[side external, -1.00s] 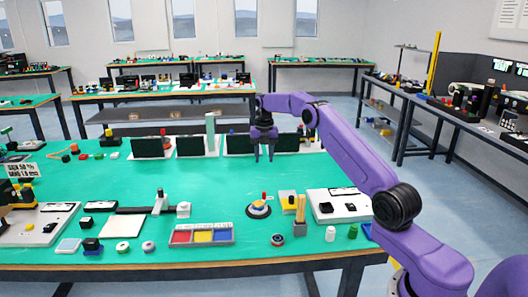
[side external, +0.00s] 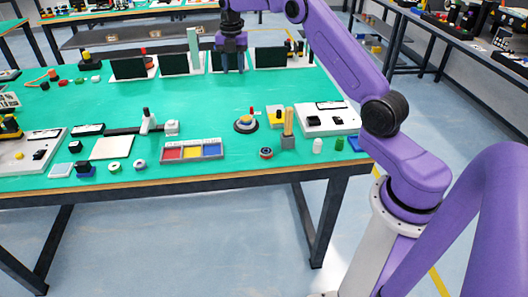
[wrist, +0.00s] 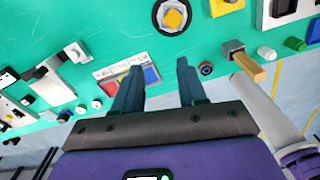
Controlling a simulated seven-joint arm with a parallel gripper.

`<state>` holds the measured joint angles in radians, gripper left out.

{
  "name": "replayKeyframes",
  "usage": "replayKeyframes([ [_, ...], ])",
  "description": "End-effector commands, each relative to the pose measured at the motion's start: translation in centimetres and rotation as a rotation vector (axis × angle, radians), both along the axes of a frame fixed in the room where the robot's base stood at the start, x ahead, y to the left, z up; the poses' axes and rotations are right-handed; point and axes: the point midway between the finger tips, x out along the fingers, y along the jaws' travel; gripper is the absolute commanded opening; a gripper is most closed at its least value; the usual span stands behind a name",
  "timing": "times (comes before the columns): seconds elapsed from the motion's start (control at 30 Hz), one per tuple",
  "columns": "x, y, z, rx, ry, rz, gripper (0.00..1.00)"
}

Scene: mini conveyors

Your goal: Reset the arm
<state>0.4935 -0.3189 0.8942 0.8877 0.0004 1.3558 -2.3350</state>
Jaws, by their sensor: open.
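My purple arm reaches in from the right over the green table (side external: 60,110). My gripper (side external: 232,70) points down above the far part of the table, in front of the black panels in the side view. In the wrist view my gripper (wrist: 156,78) shows two dark fingers spread apart, with nothing held between them. The three-colour tray (wrist: 122,68) lies below, partly hidden behind the left finger. The same tray (side external: 192,158) is nearer the front edge in the side view.
Black panels (side external: 130,68) stand along the back. A round dark base with a yellow centre (wrist: 172,15) lies near the gripper's view. A holder with wooden sticks (side external: 288,142) and a white device (side external: 325,122) are at right. Small parts crowd the front left; mid-table is clearer.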

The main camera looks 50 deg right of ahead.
Motion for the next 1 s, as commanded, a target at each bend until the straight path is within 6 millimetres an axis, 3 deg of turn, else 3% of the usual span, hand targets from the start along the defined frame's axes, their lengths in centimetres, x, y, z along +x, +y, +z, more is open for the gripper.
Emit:
replayKeyframes([
  [0.03,-0.6,2.7,1.0,0.0,-0.004,-0.029,0.41],
  [0.2,-3.8,10.2,3.0,0.002,-0.008,-0.167,0.41],
  [0.37,-8.5,16.2,4.4,0.006,-0.01,-0.297,0.41],
  [0.5,-13.7,20.4,5.2,0.012,-0.012,-0.409,0.41],
  [0.73,-23.4,24.4,5.7,0.019,-0.011,-0.596,0.41],
  [1.0,-35.2,24.8,4.8,0.03,-0.006,-0.814,0.41],
])
